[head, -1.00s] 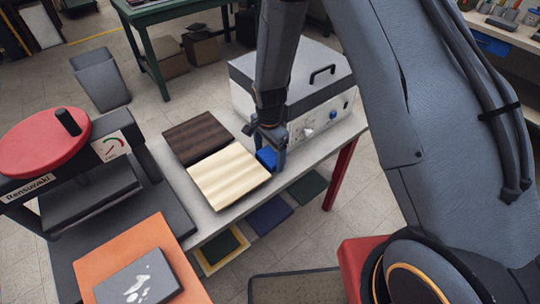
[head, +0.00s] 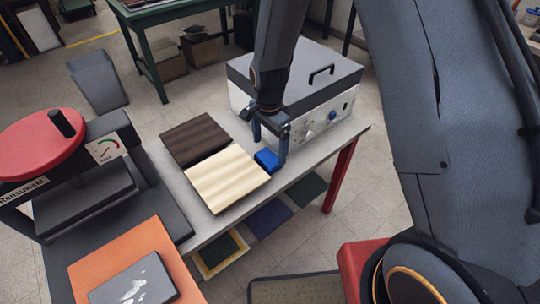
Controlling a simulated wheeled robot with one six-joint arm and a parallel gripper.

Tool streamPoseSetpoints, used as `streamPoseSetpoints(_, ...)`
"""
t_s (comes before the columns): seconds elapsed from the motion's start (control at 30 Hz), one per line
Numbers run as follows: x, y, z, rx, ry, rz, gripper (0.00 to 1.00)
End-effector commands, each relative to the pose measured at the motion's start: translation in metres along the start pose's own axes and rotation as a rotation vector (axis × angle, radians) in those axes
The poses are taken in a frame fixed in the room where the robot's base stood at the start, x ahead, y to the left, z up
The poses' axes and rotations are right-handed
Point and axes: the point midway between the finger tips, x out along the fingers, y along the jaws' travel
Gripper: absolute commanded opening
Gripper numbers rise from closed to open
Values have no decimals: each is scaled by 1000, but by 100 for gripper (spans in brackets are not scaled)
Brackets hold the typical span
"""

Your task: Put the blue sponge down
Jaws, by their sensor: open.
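The blue sponge (head: 266,160) rests on the grey tabletop, close to the right edge of a cream striped velvet cover. My gripper (head: 269,149) is open above and around it. One finger is on the left behind the sponge, and the other is on the right, close to the sponge's right side. I cannot tell whether that finger touches it. The cream cover (head: 227,178) and a dark brown cover (head: 196,139) lie side by side on the table.
A white and grey box machine (head: 293,84) with a handle stands just behind my gripper. A red-topped press (head: 43,139) stands at the left, with an orange board (head: 122,254) in front. The table (head: 222,222) has a narrow clear strip along its front edge.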

Motion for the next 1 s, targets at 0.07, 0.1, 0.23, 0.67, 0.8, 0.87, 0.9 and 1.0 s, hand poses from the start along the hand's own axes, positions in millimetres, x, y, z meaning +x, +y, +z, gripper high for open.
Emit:
streamPoseSetpoints(0.07, -15, -1, 0, 0, 1, -4, 88)
streamPoseSetpoints(0.1, -22, -2, -1, 1, 2, -5, 88)
streamPoseSetpoints(0.23, -41, -1, -1, 2, 1, -4, 88)
streamPoseSetpoints(0.67, -68, 3, -3, -12, 1, -4, 88)
streamPoseSetpoints(0.8, -86, 30, -16, -135, 8, -18, 88)
streamPoseSetpoints(0.87, -98, 51, -23, -231, 13, -25, 88)
streamPoseSetpoints(0.9, -107, 67, -28, -304, 18, -31, 88)
streamPoseSetpoints(1.0, -126, 109, -36, -495, 36, -43, 88)
